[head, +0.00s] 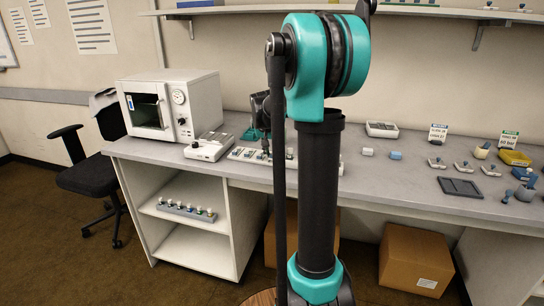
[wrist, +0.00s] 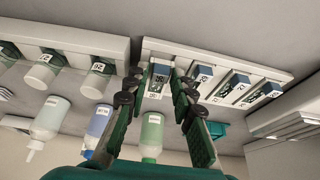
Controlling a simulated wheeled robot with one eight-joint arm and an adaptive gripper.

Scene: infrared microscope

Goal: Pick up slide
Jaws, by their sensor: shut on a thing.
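In the wrist view a white slide rack (wrist: 215,62) holds several slides with dark blue tops and white labels. My gripper (wrist: 157,88) has its two green fingers on either side of the end slide (wrist: 159,72), with dark fingertips close against it. It is shut on this slide, which appears still at the rack; whether it is lifted at all cannot be told. In the head view the slide rack (head: 248,154) lies on the bench, with my gripper (head: 263,147) low over it, partly hidden by my arm.
A second rack with labelled vials (wrist: 60,45) stands beside the slide rack, with several bottles (wrist: 151,133) nearby. A white instrument (head: 209,146) and a white oven (head: 170,104) stand left on the bench (head: 390,175). A dark tray (head: 460,188) lies at right.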

